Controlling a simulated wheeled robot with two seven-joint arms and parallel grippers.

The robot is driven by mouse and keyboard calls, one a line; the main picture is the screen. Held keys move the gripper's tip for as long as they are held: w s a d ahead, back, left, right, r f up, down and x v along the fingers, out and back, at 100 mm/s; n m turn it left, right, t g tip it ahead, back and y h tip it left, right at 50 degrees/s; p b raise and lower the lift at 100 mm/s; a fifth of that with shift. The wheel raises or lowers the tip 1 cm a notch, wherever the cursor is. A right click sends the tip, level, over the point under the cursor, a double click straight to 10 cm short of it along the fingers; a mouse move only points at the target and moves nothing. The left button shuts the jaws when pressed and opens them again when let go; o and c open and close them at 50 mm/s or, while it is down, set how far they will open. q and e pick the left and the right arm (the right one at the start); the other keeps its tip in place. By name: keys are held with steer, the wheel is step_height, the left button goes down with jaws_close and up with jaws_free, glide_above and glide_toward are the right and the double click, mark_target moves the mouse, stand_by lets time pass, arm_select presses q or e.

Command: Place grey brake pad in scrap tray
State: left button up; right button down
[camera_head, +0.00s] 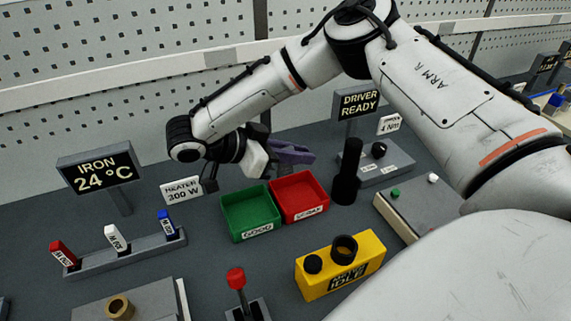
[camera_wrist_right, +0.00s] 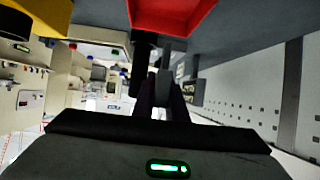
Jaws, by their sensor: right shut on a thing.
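The red scrap tray (camera_head: 298,192) sits in the middle of the bench, labelled SCRAP on its front; it also shows at the top of the right wrist view (camera_wrist_right: 172,22). My right gripper (camera_head: 300,154) reaches in from behind and is above the back of the red tray, with its purple fingers pointing right. In the right wrist view its fingers (camera_wrist_right: 164,88) are closed on a small grey piece (camera_wrist_right: 165,73), the grey brake pad, which is mostly hidden by the fingers. In the head view the pad is hard to make out. My left gripper is not in view.
A green tray (camera_head: 250,214) labelled GOOD adjoins the red tray on the left. A black upright cylinder (camera_head: 346,178) stands just right of it. A yellow block (camera_head: 340,265) and a red-knobbed lever (camera_head: 236,279) are in front. A DRIVER READY sign (camera_head: 358,104) stands behind.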

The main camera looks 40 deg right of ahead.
steer(key=shift+m+g, duration=0.4)
steer(key=f, duration=0.4)
steer(key=shift+s+f, duration=0.3)
steer(key=shift+s, duration=0.1)
steer(key=shift+f, duration=2.3)
steer(key=c, duration=1.8)
jaws_free()
steer(key=shift+o, duration=0.2)
steer(key=shift+w, duration=0.1)
steer(key=v, duration=0.7)
steer(key=shift+a+r, duration=0.15)
steer(key=shift+r, duration=0.05)
